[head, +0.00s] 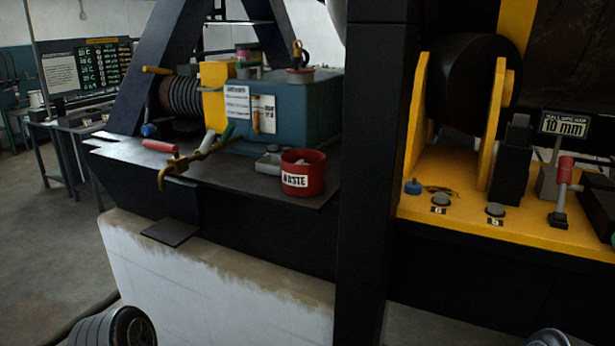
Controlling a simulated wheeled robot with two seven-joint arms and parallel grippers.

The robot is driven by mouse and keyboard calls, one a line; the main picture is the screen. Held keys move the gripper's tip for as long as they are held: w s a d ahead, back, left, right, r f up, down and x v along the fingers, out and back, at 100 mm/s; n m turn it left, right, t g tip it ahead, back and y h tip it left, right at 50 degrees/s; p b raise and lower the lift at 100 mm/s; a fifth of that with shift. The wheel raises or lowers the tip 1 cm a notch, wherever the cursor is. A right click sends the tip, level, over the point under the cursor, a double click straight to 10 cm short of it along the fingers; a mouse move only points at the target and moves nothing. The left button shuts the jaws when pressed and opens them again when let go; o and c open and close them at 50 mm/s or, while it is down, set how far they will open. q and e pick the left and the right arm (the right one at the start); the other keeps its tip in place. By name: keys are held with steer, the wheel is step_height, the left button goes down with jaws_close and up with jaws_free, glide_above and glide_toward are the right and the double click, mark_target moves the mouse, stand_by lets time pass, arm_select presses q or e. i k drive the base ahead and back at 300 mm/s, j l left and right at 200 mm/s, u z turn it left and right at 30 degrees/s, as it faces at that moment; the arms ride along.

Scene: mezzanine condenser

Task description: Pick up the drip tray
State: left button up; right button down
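Neither of my grippers is in view. Only rounded parts, probably of my own arms, show at the bottom left and bottom right edges, well apart from the tray.
A red tin (303,175) marked as waste touches or nearly touches the tray. Behind stands a blue machine housing (298,100). A brass lever (190,163) lies to the left. A black column (366,180) blocks the right. Open floor (45,235) lies left.

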mark_target(275, 159)
steer(key=i+j, duration=0.1)
steer(key=j, duration=0.3)
steer(key=i+j, duration=0.15)
steer(key=j, duration=0.3)
steer(key=i+j, duration=0.1)
steer(key=j, duration=0.3)
steer(key=i+j, duration=0.15)
steer(key=j, duration=0.3)
steer(key=z, duration=1.3)
